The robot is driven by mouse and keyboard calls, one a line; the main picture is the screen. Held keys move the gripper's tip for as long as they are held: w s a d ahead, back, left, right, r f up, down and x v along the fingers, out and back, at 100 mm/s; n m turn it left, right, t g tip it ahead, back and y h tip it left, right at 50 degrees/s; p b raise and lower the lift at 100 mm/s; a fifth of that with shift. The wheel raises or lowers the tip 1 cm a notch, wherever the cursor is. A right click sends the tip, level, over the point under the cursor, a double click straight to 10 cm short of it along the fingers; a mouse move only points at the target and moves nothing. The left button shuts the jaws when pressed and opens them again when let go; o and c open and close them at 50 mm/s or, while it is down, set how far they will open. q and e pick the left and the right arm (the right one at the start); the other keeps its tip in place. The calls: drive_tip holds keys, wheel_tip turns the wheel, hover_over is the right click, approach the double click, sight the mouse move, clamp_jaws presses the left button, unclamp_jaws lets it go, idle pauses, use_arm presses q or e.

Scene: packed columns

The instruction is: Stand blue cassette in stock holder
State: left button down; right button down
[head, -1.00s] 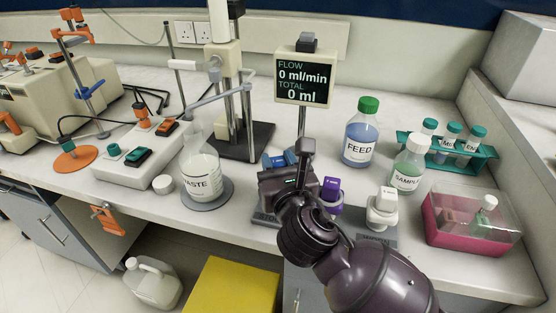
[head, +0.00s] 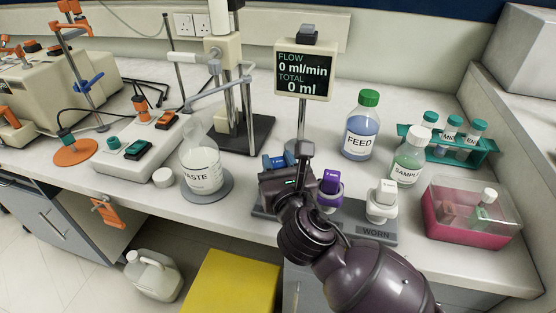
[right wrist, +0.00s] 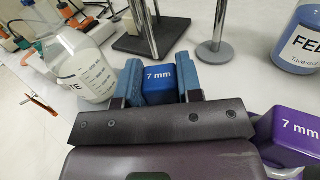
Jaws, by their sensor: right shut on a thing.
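The blue cassette (right wrist: 159,85), marked "7 mm", is between the blue fingertips of my right gripper (right wrist: 160,88) in the right wrist view. My right gripper (head: 279,162) is shut on it at the front of the bench in the head view, where the arm hides most of the cassette. A purple cassette (head: 331,181) stands upright just right of the gripper. A white cassette (head: 383,196) stands in a grey holder labelled "WORN" (head: 372,233). Grey base (head: 257,211) shows under the gripper; I cannot read a stock label. My left gripper is not in view.
The waste bottle (head: 201,165) stands left of the gripper, and the flow display (head: 303,72) on its pole behind. The feed bottle (head: 361,130), sample bottle (head: 408,158), teal rack (head: 470,155) and pink box (head: 458,222) are to the right. The bench's front edge is close.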

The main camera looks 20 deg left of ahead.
drive_tip(key=shift+f, duration=0.4)
drive_tip(key=c, duration=0.7)
unclamp_jaws()
drive_tip(key=v, duration=1.2)
